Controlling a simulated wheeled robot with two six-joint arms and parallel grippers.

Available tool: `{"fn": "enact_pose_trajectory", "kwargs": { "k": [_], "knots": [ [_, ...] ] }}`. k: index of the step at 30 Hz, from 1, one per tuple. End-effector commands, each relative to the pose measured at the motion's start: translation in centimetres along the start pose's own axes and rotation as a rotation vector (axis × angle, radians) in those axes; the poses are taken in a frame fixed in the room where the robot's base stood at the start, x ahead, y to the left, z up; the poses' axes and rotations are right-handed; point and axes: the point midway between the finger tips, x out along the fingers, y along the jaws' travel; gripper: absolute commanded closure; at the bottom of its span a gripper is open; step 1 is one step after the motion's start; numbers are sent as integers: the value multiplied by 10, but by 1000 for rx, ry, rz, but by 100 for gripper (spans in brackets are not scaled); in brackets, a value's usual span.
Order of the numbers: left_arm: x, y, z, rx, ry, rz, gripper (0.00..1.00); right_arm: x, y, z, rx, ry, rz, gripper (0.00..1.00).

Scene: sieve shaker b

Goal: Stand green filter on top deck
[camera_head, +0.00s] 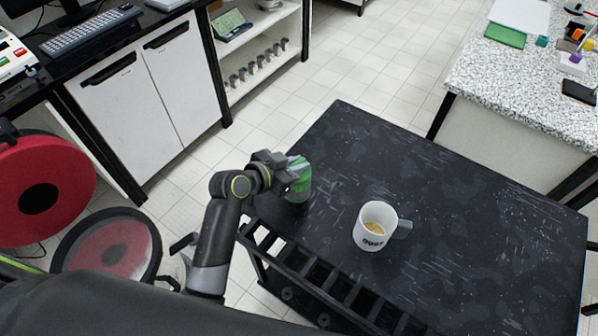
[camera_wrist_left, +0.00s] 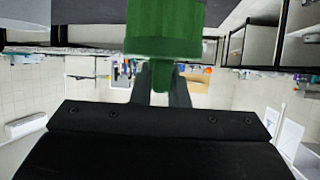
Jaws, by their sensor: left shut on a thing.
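The green filter (camera_head: 300,184) is a green cylinder with a greyish upper part, at the left edge of the black top deck (camera_head: 480,220) in the head view. My left gripper (camera_head: 288,172) is shut on it from the left. The filter looks upright, and I cannot tell whether its base touches the deck. In the left wrist view the green filter (camera_wrist_left: 165,35) fills the top middle, with the two fingers (camera_wrist_left: 160,85) at its narrow end. My right gripper is not in view.
A white mug (camera_head: 370,228) with brown contents stands on the deck, right of the filter. A slotted black rack (camera_head: 320,275) runs along the deck's near left edge. A speckled counter (camera_head: 530,75) is at the right. The deck's far and right parts are clear.

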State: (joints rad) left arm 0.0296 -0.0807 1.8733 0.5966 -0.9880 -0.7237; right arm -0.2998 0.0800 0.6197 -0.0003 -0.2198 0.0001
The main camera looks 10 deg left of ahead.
Motion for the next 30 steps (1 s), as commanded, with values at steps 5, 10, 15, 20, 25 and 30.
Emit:
{"fn": "enact_pose_trajectory", "kwargs": {
  "k": [5, 10, 15, 20, 25, 30],
  "knots": [
    [10, 0, 20, -2, -1, 0, 100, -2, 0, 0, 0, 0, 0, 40],
    [16, 0, 33, 0, 1, -1, 100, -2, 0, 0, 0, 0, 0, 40],
    [16, 0, 34, 1, 2, -1, 100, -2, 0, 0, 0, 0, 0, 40],
    [18, 0, 36, 1, 2, -1, 100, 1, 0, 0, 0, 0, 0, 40],
    [18, 0, 37, 0, -1, -1, 70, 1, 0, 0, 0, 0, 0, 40],
    [18, 0, 37, 0, -1, -1, 64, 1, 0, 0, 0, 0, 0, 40]
  ]
}}
